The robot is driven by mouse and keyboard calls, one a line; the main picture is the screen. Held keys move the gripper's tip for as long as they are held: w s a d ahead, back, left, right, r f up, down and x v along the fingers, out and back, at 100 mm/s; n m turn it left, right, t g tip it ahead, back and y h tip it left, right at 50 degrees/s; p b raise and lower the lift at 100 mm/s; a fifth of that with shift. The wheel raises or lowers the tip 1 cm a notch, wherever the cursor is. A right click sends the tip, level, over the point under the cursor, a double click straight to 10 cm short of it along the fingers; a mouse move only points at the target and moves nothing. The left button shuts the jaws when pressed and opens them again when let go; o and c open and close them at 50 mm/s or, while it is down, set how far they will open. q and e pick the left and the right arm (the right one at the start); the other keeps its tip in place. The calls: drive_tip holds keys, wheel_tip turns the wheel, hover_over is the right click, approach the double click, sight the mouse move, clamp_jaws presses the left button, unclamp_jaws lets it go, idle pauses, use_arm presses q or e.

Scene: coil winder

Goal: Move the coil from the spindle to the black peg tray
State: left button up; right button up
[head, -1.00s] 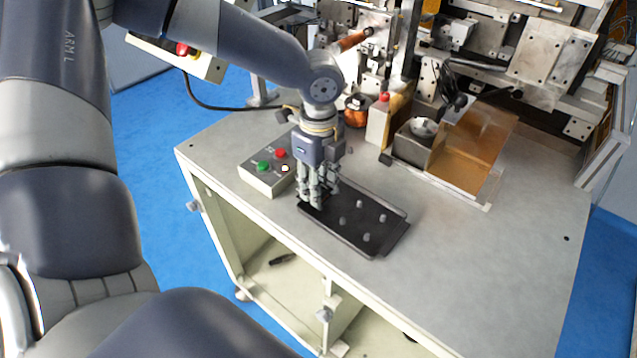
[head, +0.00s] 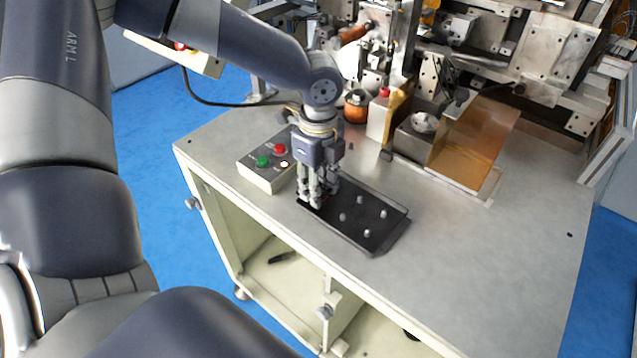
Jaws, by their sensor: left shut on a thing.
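The black peg tray (head: 386,241) lies on the grey table top, with several short light pegs standing in it. My left gripper (head: 316,197) points down over the tray's left end, its fingers close together and low at the tray. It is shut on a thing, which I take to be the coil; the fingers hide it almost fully. I cannot tell whether the coil is around a peg or touching the tray. I cannot tell for sure which machine part is the spindle. My right gripper is out of view.
A button box (head: 265,170) with red and green buttons stands left of the gripper. A copper-coloured spool (head: 356,108) stands behind it. The winding machine (head: 545,50) and an amber panel (head: 474,150) fill the back. The table's right front is clear.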

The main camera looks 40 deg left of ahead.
use_arm(q)
drive_tip(key=shift+f+b, duration=0.35)
drive_tip(key=shift+f, duration=0.35)
drive_tip(key=o, duration=1.1)
drive_tip(key=shift+c, duration=0.2)
drive_tip(key=shift+r, duration=0.15)
wheel_tip(320, 180, up, 12)
